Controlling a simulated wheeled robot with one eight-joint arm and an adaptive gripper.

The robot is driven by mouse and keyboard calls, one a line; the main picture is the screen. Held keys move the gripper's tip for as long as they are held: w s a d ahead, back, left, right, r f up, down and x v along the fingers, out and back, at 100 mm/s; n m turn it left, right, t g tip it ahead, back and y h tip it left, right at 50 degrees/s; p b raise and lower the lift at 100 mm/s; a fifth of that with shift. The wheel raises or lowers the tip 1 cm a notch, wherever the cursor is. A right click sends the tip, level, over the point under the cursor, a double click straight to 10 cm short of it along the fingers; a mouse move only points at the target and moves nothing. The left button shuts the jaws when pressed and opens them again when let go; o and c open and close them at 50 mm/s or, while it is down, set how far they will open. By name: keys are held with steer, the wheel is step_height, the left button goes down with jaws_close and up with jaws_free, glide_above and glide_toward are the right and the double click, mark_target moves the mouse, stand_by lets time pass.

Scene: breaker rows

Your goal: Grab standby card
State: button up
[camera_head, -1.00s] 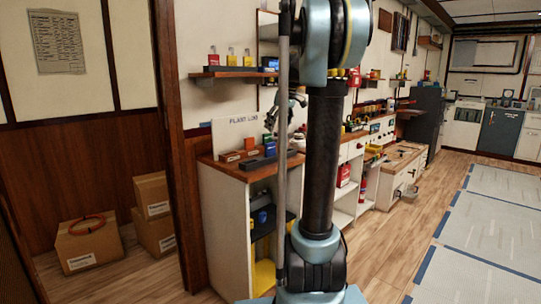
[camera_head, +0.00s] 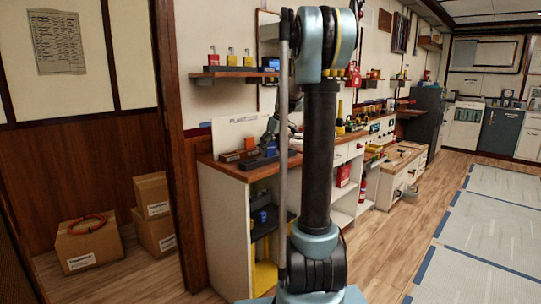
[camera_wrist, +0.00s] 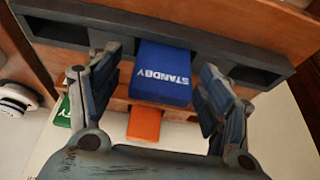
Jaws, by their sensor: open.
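The standby card (camera_wrist: 162,72) is a blue block with white "STANDBY" lettering, upside down in the wrist view. It sits in a slot of a dark grey rack (camera_wrist: 225,66). My gripper (camera_wrist: 157,82) is open, with one finger on each side of the card. A gap shows between each finger and the card, so it is not held. In the head view the rack (camera_head: 258,163) lies on the wooden counter, and my gripper is partly hidden by my own arm.
An orange block (camera_wrist: 144,124) and a green block (camera_wrist: 63,112) lie near the card in the wrist view. A shelf (camera_head: 232,73) with padlocks hangs above the counter. Cardboard boxes (camera_head: 88,243) stand on the floor at left. The floor at right is open.

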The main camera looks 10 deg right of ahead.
steer(key=shift+w+f, duration=0.1)
steer(key=shift+f, duration=0.15)
steer(key=shift+c, duration=0.6)
steer(key=c, duration=1)
